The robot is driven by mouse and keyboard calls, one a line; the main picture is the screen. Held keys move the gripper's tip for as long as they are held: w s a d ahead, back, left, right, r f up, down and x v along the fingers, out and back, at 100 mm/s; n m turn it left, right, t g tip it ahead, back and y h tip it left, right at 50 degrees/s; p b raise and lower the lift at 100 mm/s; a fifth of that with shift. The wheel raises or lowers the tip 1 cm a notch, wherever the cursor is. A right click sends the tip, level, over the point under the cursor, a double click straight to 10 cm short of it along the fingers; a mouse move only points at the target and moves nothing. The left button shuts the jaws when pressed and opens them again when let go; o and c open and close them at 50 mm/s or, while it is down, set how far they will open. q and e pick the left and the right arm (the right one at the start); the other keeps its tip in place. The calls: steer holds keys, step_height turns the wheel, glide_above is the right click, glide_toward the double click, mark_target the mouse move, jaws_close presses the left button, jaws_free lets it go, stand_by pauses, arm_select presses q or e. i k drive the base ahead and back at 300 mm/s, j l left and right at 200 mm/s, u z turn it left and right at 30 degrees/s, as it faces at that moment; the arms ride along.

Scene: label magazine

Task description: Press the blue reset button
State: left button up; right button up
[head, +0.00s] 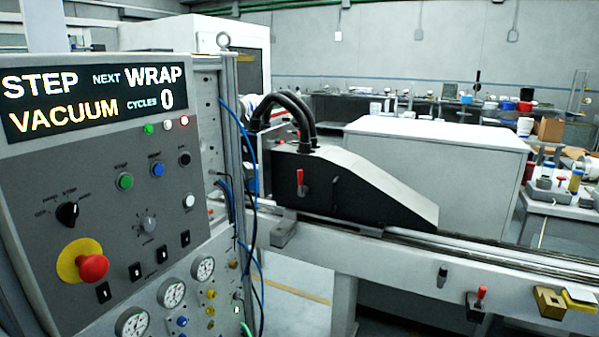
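The blue button (158,170) is on the upper part of the grey control panel (60,190) at the left of the head view. A small label above it is too blurred to read with certainty. A green button (125,181) is to its left and a black one (184,158) to its right. The display (95,97) above reads STEP NEXT WRAP, VACUUM, CYCLES 0. Neither of my grippers is in view, and nothing covers the blue button.
A red emergency knob on a yellow disc (93,267) juts from the lower panel, near a black selector (67,213) and several gauges (171,293). Blue cables (240,130) hang at the panel's right edge. A rail with a dark sloped housing (340,190) runs to the right.

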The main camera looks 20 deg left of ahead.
mark_target(158, 168)
steer(key=u, duration=1.65)
